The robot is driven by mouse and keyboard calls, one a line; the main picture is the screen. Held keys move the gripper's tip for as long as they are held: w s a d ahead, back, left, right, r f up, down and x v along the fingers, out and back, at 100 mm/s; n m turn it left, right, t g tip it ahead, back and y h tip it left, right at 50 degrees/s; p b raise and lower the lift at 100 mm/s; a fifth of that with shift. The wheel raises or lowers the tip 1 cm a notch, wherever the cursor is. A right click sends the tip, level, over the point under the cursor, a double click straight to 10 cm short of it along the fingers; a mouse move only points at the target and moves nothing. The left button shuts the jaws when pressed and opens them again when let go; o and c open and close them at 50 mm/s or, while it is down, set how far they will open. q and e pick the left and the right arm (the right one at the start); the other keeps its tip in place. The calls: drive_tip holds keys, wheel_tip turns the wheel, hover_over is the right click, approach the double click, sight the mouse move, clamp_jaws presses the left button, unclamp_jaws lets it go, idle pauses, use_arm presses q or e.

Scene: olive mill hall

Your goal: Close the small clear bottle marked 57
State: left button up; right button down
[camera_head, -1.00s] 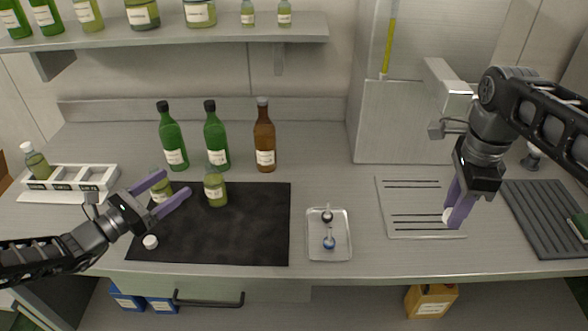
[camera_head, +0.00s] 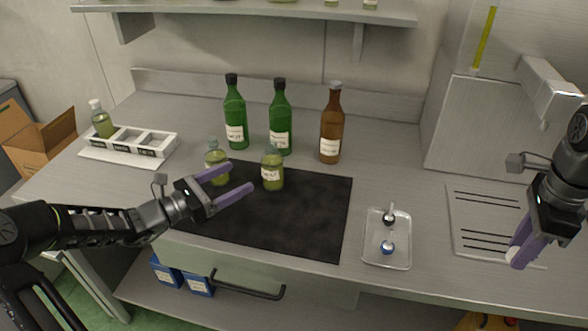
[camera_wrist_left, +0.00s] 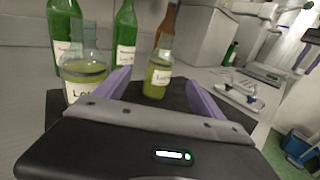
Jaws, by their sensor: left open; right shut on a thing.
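Two small clear bottles with yellow-green liquid stand upright by the black mat's far side. One bottle (camera_head: 217,164) is left, the other bottle (camera_head: 272,170) is right; neither shows a cap. Their labels are too small to read surely. My left gripper (camera_head: 242,178) is open and empty, fingers pointing at the right bottle. In the left wrist view that bottle (camera_wrist_left: 158,80) appears between and beyond the fingers, and the left bottle (camera_wrist_left: 85,78) is outside them. My right gripper (camera_head: 519,256) is shut on a small white cap (camera_head: 514,256) at the right, near the grooved plate.
Two green bottles (camera_head: 236,115) and a brown bottle (camera_head: 331,130) stand behind the mat (camera_head: 300,225). A metal tray (camera_head: 372,255) with two small stoppers is right of it. A white rack (camera_head: 165,146) holding a bottle is at the left.

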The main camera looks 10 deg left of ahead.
sight(263, 165)
use_arm(q)
drive_tip(key=p+x, duration=0.1)
drive_tip(key=x, duration=0.5)
drive_tip(key=shift+w+d, duration=0.25)
drive_tip(key=shift+w, duration=0.05)
use_arm(e)
drive_tip(key=shift+r, duration=0.6)
use_arm(q)
drive_tip(key=p+x, duration=0.1)
drive_tip(key=x, duration=0.3)
drive_tip(key=shift+r+p, duration=0.1)
drive_tip(key=shift+p, duration=0.3)
use_arm(e)
drive_tip(key=shift+r, duration=0.75)
use_arm(q)
drive_tip(key=shift+w+d, duration=0.4)
drive_tip(key=shift+w, duration=0.05)
clamp_jaws()
